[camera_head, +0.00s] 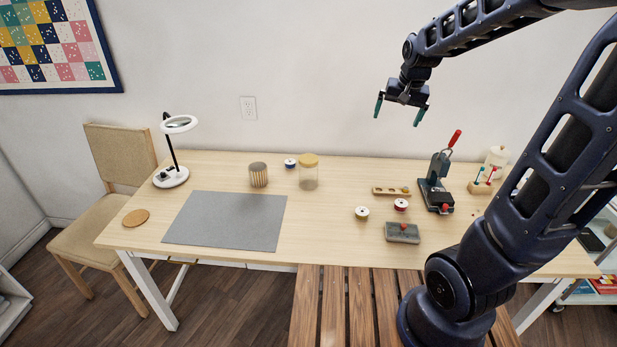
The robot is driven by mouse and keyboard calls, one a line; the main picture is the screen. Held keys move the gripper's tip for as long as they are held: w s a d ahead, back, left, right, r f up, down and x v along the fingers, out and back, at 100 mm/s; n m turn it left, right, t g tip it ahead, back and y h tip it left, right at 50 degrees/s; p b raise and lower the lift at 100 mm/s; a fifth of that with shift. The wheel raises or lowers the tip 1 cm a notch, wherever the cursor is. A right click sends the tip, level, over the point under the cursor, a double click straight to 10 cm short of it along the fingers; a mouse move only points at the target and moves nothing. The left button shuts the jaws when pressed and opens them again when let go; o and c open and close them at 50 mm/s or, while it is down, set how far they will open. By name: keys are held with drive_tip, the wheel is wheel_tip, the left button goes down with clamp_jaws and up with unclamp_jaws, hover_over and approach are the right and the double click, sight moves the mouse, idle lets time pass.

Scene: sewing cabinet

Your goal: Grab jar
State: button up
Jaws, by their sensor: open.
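A clear jar (308,174) with a pale yellow lid stands upright on the wooden table (330,235), toward the back and near the middle. A striped tan and grey cylindrical container (258,175) stands to its left, and I cannot tell whether it is also a jar. My gripper (397,116) is open and empty, with its two green-tipped fingers apart and pointing down. It is raised above the table, to the right of the clear jar and well apart from it.
A blue spool (290,163) sits between the two containers. A grey mat (226,221) and a ring lamp (179,125) are at left. Two spools, a wooden holder (391,191), a grey block (402,233) and a red-handled press (440,180) are at right. Table space before the jar is clear.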

drive_tip(key=w+a+f, duration=1)
drive_tip(key=w+a, duration=0.2)
drive_tip(key=a, duration=0.1)
drive_tip(key=t+h, duration=0.1)
drive_tip(key=h, duration=0.1)
approach(308, 159)
drive_tip(key=shift+w+d+f+m, duration=0.15)
drive_tip(key=shift+w+f+m, duration=0.05)
drive_tip(key=shift+w+f, duration=0.2)
drive_tip(key=shift+w+d+f+m, duration=0.2)
drive_tip(key=shift+w+f, duration=0.05)
drive_tip(key=shift+f, duration=0.25)
drive_tip(key=x, duration=0.5)
drive_tip(key=shift+w+f, duration=0.15)
drive_tip(key=shift+f, duration=0.25)
drive_tip(key=shift+s+a+x, duration=0.1)
drive_tip(key=shift+x, duration=1.15)
drive_tip(key=shift+s+a+x, duration=0.1)
drive_tip(key=shift+x, duration=1.2)
drive_tip(key=c, duration=1.6)
